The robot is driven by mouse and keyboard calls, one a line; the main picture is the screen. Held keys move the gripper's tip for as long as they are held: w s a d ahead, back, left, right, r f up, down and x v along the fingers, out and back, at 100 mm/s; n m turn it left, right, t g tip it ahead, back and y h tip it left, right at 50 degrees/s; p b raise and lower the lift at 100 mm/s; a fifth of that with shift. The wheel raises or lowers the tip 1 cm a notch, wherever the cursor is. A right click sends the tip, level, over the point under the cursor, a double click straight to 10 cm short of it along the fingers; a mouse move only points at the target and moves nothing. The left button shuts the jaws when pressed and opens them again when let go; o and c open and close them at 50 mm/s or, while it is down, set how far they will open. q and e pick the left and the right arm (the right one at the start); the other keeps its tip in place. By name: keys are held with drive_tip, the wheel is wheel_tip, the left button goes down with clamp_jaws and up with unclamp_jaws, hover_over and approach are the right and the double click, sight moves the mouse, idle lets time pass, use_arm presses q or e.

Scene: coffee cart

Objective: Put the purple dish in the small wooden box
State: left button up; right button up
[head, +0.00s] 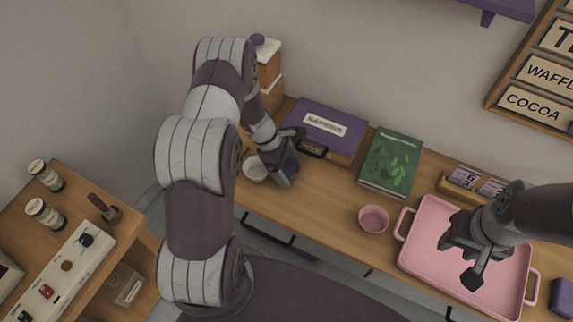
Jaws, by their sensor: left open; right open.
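A purple dish (291,165) is on the wooden counter at the left, partly hidden by my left gripper. My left gripper (297,160) is open, with its fingers at the dish; I cannot tell whether they touch it. A small wooden box with a white top and a purple knob (269,70) stands at the back left against the wall, partly hidden by my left arm. My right gripper (458,264) is open and empty above the pink tray (418,232) at the right.
A white cup (254,171) stands just left of the dish. A purple labelled box (345,123) and a green book (391,160) lie behind. A pink cup (373,219) and a wooden card holder (452,189) are further right. A side table with jars (46,213) is at left.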

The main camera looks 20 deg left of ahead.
use_arm(q)
drive_tip(key=shift+f, duration=0.2)
drive_tip(key=shift+s, duration=0.1)
drive_tip(key=shift+s, duration=0.1)
idle(0.3)
